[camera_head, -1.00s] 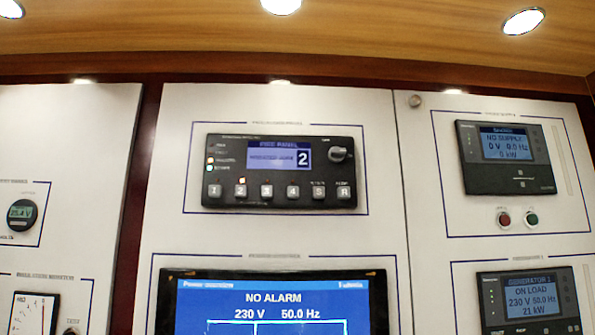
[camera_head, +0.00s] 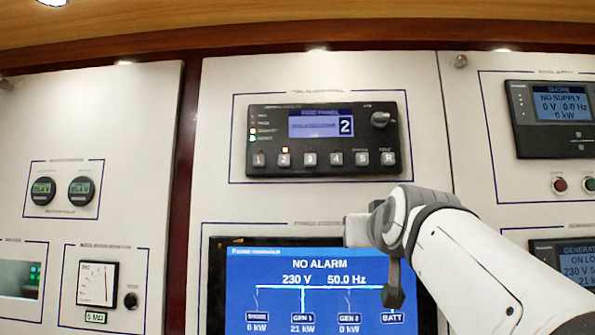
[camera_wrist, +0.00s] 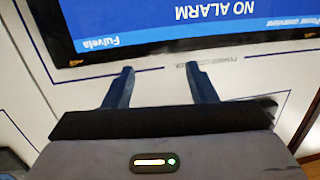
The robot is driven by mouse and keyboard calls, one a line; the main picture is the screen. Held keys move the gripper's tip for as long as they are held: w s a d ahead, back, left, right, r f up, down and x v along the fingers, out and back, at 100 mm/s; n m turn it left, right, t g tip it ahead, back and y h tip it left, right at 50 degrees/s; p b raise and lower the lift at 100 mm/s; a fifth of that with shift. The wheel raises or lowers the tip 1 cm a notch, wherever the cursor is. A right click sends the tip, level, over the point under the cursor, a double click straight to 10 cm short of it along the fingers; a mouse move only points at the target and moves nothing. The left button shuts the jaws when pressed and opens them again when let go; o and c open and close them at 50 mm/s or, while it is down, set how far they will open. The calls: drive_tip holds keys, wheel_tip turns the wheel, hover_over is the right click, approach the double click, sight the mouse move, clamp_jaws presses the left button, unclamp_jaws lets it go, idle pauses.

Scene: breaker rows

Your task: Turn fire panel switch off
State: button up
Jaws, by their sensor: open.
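The fire panel (camera_head: 322,139) is a black unit on the white wall, with a small blue display showing "FIRE PANEL" and a "2". A row of several grey square buttons runs along its bottom, with a small light lit above button 2. Its rotary switch (camera_head: 380,119) is a knob at the upper right of the unit. My gripper is below and right of the panel in the head view, where its fingers are hard to make out. In the wrist view my gripper (camera_wrist: 160,85) shows two dark fingers spread apart and empty, near the white wall. The fire panel is not in the wrist view.
A large power screen (camera_head: 300,285) reading "NO ALARM" is below the fire panel, partly behind my arm. It shows upside down in the wrist view (camera_wrist: 190,25). A supply panel (camera_head: 550,118) is at the right. Gauges (camera_head: 62,190) are at the left.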

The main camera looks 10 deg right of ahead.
sight(382, 118)
drive_tip(key=s+d+r+m+t+h, duration=0.1)
drive_tip(key=s+r+t+h, duration=0.15)
drive_tip(key=r, duration=0.75)
drive_tip(key=s+d+r+t+h, duration=0.1)
drive_tip(key=s+d+r+t, duration=0.15)
drive_tip(key=r, duration=0.65)
drive_tip(key=p+x, duration=0.1)
drive_tip(key=x, duration=0.1)
drive_tip(key=p+x, duration=0.2)
drive_tip(key=x, duration=0.1)
drive_tip(key=shift+w+a+r, duration=0.15)
drive_tip(key=shift+w+r, duration=0.1)
drive_tip(key=shift+r, duration=0.25)
drive_tip(key=shift+w+r+p, duration=0.15)
drive_tip(key=shift+w+p, duration=0.25)
drive_tip(key=shift+w, duration=0.25)
drive_tip(key=shift+c, duration=0.3)
drive_tip(key=c, duration=0.9)
